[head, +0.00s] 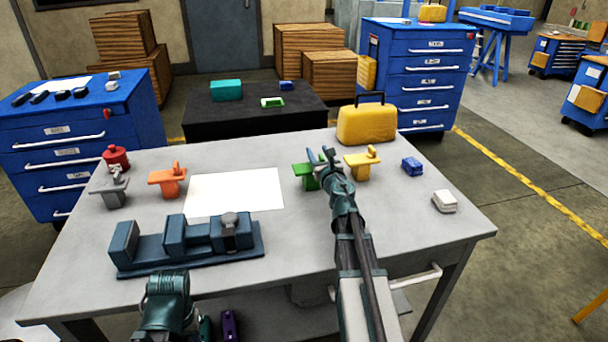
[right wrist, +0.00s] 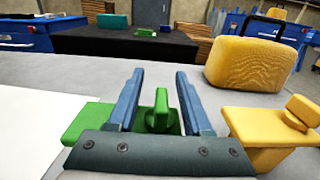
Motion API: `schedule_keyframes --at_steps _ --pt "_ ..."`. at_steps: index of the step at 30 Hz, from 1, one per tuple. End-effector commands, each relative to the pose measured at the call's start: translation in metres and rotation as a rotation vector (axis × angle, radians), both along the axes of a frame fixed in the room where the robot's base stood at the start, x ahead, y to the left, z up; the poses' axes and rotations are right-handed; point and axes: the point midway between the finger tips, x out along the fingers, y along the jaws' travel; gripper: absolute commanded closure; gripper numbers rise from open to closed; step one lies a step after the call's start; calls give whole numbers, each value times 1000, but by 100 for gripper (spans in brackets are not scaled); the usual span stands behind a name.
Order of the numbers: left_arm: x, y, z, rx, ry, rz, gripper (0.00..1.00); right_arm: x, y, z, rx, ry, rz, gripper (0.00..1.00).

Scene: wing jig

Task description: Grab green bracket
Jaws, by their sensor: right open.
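The green bracket (head: 306,176) stands on the grey table, right of the white sheet, partly hidden by my right gripper in the head view. In the right wrist view the green bracket (right wrist: 160,115) shows its upright knob between the two blue fingers, with its flat top reaching out to the left. My right gripper (head: 321,155) is open, its fingers on either side of the knob, with gaps visible; in the right wrist view the right gripper (right wrist: 160,85) points away over the table. My left gripper (head: 205,328) is at the lower left, its fingers partly cut off by the frame.
A yellow bracket (head: 357,168) stands close on the right of my right gripper. A yellow case (head: 367,124) is behind it. An orange bracket (head: 168,181), a grey bracket (head: 110,192) and a dark blue jig (head: 187,246) are on the left. White sheet (head: 235,194) lies mid-table.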

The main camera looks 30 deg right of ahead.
Motion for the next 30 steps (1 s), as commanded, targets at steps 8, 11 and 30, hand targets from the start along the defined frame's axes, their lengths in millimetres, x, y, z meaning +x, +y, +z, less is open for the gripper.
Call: schedule_keyframes --at_steps 8,11,30 --pt "0 0 0 0 0 0 50 0 0 0 0 0 0 68" --pt "0 0 0 0 0 0 50 -1 0 0 0 0 0 86" --pt "0 0 0 0 0 0 50 0 1 0 0 0 0 100"
